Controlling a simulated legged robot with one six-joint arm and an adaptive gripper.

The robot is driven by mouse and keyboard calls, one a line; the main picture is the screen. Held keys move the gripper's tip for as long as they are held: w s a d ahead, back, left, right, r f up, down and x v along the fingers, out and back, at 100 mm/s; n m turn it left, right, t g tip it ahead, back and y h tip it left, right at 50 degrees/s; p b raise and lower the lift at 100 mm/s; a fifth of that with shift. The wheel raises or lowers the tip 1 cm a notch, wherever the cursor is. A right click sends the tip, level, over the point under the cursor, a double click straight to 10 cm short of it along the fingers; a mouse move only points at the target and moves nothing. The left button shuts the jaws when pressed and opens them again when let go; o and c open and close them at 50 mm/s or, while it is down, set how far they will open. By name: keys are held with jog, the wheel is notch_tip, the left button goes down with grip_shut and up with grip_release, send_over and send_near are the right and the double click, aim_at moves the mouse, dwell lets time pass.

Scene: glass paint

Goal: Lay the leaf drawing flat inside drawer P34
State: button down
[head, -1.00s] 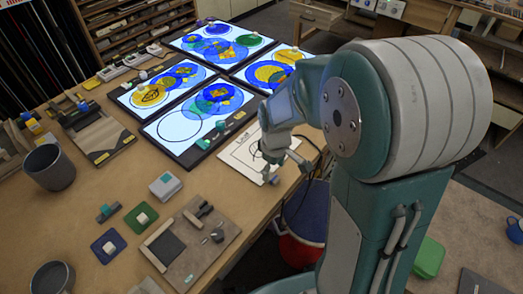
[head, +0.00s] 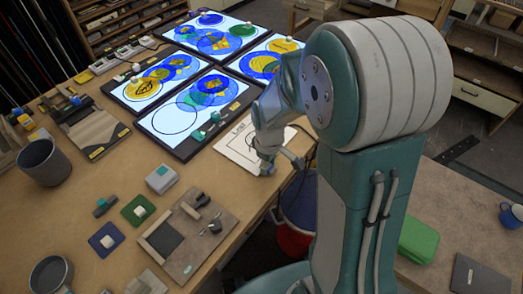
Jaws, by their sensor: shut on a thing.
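The leaf drawing (head: 236,152) is a white sheet with dark line work and lettering along its upper edge. It lies at the right edge of the wooden table, just in front of the light panels. My gripper (head: 268,168) is at the sheet's right side, near the table edge, and is shut on the drawing's edge. My forearm hides part of the sheet's right side. Drawers show at the far right and back, such as a pale-fronted drawer (head: 484,95), but no P34 label can be read.
Several lit panels with coloured glass circles (head: 186,118) fill the table's far part. Grey cups (head: 44,163), a tool board (head: 188,232) and small coloured blocks (head: 138,209) stand nearer. A red and blue bucket (head: 297,225) is beside the table. A green case (head: 418,238) lies at right.

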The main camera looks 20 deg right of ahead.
jog(key=shift+r, duration=0.1)
jog(key=shift+r, duration=0.3)
notch_tip(320, 180, up, 2)
jog(key=shift+r, duration=0.2)
jog(key=s+a+r, duration=0.3)
jog(key=s+r, duration=0.6)
jog(key=s, duration=0.4)
jog(key=shift+s+r, duration=0.35)
jog(key=shift+r, duration=0.05)
